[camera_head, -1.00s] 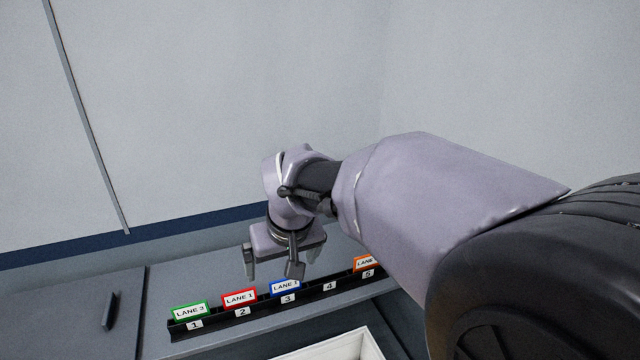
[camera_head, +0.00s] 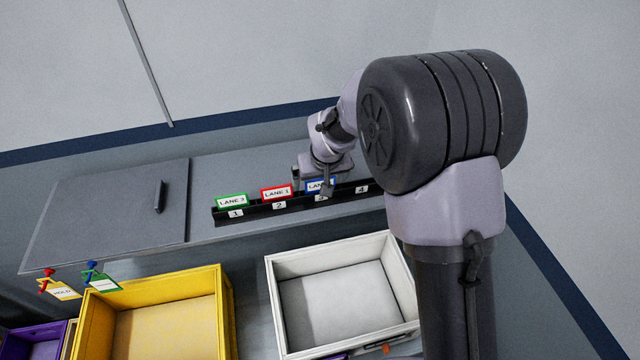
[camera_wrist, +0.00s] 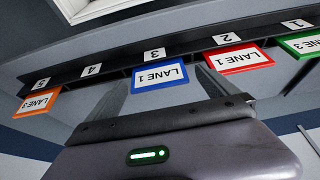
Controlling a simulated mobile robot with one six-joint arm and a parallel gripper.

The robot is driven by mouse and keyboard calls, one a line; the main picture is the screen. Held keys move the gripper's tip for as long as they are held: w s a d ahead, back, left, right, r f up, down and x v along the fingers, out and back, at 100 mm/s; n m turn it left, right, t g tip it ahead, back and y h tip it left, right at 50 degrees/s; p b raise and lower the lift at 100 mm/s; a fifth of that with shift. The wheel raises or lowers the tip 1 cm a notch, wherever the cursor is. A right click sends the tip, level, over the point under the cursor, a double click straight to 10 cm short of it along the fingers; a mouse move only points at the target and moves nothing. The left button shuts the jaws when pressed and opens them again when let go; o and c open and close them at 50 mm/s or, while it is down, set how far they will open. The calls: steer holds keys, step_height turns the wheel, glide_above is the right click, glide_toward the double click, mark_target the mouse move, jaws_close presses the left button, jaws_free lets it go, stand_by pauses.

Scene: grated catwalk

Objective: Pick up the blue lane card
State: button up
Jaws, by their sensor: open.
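The blue lane card (camera_head: 318,185) stands in slot 3 of the black rack (camera_head: 256,213), partly covered by my gripper in the head view. In the wrist view the blue card (camera_wrist: 160,77) reads LANE 1 upside down and stands at the rack by the number 3. My gripper (camera_wrist: 161,86) is open, with one finger on each side of the blue card. I cannot tell whether the fingers touch the card. In the head view my gripper (camera_head: 312,182) is above the rack at slot 3.
A red card (camera_head: 277,192) stands in slot 2 and a green card (camera_head: 232,201) in slot 1. An orange card (camera_wrist: 38,103) is at slot 5; slot 4 is empty. A white bin (camera_head: 411,318) and a yellow bin (camera_head: 226,300) stand in front.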

steer(key=shift+w+f, duration=0.1)
steer(key=shift+f, duration=0.1)
steer(key=shift+s+d+r, duration=0.1)
steer(key=shift+s+r, duration=0.05)
steer(key=shift+s, duration=0.05)
steer(key=shift+c, duration=0.9)
steer(key=c, duration=1.3)
